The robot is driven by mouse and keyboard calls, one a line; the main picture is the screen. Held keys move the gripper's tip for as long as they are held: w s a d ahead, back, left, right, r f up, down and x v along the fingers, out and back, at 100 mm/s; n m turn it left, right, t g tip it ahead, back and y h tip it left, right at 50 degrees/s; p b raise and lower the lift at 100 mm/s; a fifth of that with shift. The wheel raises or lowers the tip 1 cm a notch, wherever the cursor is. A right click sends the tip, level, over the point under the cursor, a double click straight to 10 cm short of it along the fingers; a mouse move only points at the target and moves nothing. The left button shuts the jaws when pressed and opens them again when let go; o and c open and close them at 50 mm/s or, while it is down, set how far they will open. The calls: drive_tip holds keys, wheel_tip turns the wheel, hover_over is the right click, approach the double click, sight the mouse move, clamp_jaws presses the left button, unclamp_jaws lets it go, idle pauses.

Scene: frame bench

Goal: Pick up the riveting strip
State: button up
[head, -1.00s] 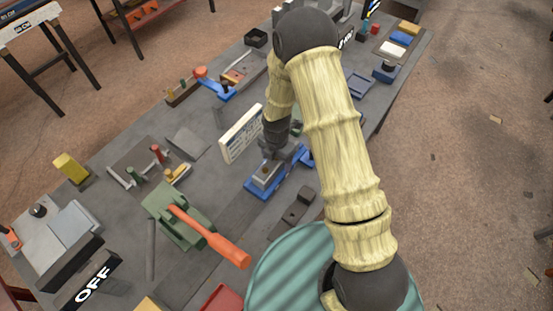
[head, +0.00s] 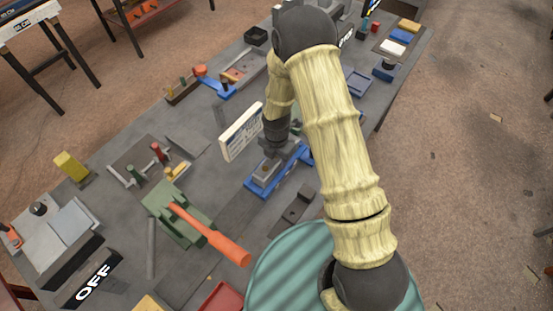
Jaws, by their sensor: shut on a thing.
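My gripper (head: 272,151) is in the middle of the bench, low over a long blue piece (head: 279,168) that lies slanted there. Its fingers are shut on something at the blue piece. The fingers and wrist hide most of what they hold, which I take to be the riveting strip. A small grey block with a dark spot (head: 264,171) sits on the lower left part of the blue piece, just below the fingers. I cannot see any clear gap under the held thing.
A white panel with print (head: 241,132) stands upright close left of my gripper. A green fixture with an orange-handled lever (head: 215,236) is at the lower left. A dark block (head: 294,210) lies below the blue piece. A round teal ribbed surface (head: 290,270) is at the bottom.

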wheel_tip(320, 180, up, 10)
drive_tip(key=b, duration=0.2)
drive_tip(key=shift+b, duration=0.35)
drive_tip(key=shift+w, duration=0.1)
idle(0.6)
